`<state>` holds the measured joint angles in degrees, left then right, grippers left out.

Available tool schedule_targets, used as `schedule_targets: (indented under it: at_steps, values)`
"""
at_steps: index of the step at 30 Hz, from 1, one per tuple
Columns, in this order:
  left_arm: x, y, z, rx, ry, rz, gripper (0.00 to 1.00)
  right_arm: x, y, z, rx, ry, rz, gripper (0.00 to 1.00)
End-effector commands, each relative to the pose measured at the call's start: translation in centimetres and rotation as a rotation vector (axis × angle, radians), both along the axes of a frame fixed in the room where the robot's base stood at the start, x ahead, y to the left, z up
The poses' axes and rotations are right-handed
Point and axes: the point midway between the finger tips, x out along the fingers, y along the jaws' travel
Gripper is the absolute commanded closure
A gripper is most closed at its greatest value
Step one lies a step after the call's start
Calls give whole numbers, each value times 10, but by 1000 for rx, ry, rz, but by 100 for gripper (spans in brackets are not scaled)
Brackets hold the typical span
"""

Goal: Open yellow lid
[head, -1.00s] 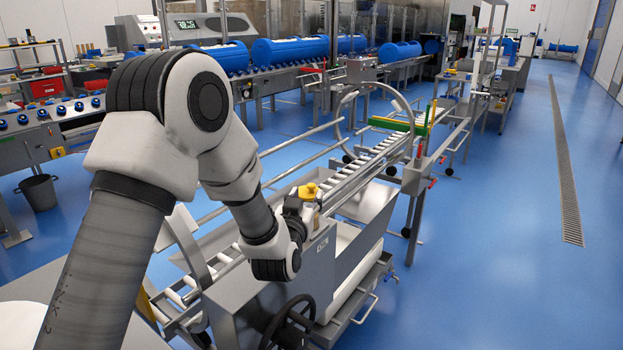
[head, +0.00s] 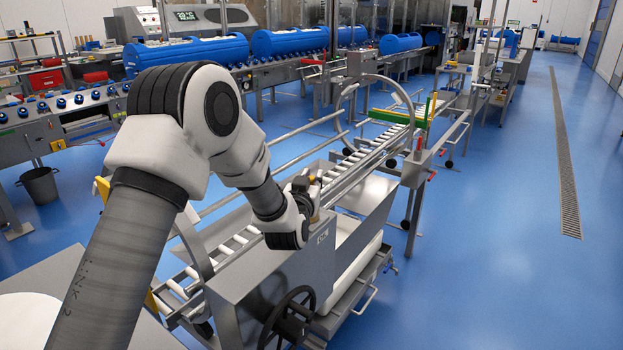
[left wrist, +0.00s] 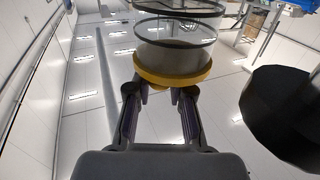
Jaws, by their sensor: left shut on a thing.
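The yellow lid (left wrist: 172,72) shows in the left wrist view as a wide ring at the lower end of a clear cylinder with dark bands (left wrist: 178,30). The two fingers of my left gripper (left wrist: 158,92) reach up to the lid's near edge, one at each side, and are shut on it. In the head view my left gripper (head: 303,186) is above the grey metal machine (head: 275,268) beside the roller conveyor. The wrist mostly hides the lid there. My right gripper is out of view.
A roller conveyor (head: 350,165) runs back behind the machine. A black handwheel (head: 288,318) is on the machine's front. Blue tubs (head: 187,54) stand on the line at the back. The blue floor at right is clear. A dark rounded shape (left wrist: 285,115) fills the left wrist view's right side.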

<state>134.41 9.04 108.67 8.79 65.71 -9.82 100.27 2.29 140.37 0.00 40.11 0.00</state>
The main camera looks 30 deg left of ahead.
Motion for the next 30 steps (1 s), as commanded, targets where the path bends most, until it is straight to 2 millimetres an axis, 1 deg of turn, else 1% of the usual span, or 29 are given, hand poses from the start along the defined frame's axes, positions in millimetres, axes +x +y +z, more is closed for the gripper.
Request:
schedule_targets:
  at_steps: [5, 11, 21, 30]
  values:
    - [0, 1, 2, -33, 6, 0, 100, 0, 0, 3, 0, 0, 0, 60]
    - [0, 3, 8, -124, 17, 0, 100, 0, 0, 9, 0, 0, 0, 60]
    - [2, 13, 18, -406, 57, 1, 100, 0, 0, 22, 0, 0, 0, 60]
    - [3, 26, 23, -691, 96, 1, 100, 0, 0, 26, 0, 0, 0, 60]
